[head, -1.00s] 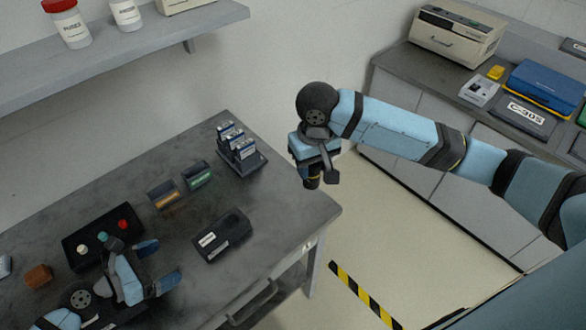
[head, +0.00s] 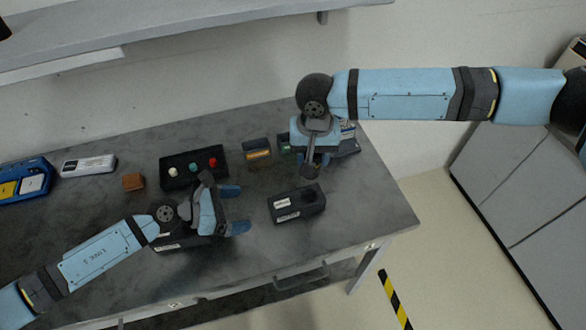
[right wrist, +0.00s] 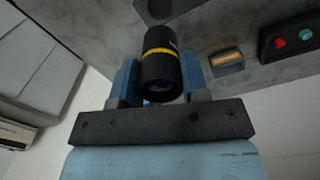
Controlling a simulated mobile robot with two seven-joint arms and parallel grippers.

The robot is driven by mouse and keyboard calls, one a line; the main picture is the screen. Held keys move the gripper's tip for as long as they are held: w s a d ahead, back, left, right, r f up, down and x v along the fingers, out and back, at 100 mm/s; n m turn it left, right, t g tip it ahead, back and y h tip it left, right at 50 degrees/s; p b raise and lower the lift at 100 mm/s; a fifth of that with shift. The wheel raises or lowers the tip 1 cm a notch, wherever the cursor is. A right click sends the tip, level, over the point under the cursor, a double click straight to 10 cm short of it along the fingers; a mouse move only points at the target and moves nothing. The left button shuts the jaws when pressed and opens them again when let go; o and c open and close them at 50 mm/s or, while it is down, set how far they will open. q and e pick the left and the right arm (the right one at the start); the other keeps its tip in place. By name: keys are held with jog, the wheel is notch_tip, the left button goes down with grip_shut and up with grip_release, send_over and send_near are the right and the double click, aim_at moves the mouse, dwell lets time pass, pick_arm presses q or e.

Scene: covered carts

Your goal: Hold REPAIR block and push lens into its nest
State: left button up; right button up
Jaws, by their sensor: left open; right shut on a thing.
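A dark block with a white label and a round recess (head: 297,203) lies on the table; its label is too small to read. A second dark labelled block (head: 172,245) is partly hidden under my left gripper, so I cannot tell which is the REPAIR block. My left gripper (head: 234,209) is open and empty, its blue fingers pointing at the first block from its left, apart from it. My right gripper (head: 312,166) is above the table's back right part, shut on the lens. The lens (right wrist: 162,65), a black cylinder with a yellow ring, shows in the right wrist view.
A black box with white, green and red knobs (head: 194,168) stands behind my left gripper. An orange-labelled holder (head: 257,150) stands right of it; a green one is partly hidden by my right gripper. A brown cube (head: 133,181) lies left. The table's front right is clear.

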aim_at(278, 205)
pick_arm(q)
jog(key=x, duration=1.1)
jog(key=shift+w+d+f, duration=0.1)
jog(key=shift+w+d, duration=0.05)
jog(key=shift+d, duration=0.15)
jog(key=c, duration=1)
pick_arm(e)
jog(key=shift+s+a+f+m, duration=0.2)
jog(key=shift+f+m, duration=0.2)
jog(key=shift+f, duration=0.2)
jog(key=shift+w+d+f+m, duration=0.15)
jog(key=shift+f+m, duration=0.6)
jog(key=shift+m, duration=0.15)
notch_tip(278, 205, down, 10)
jog(key=shift+f, duration=0.1)
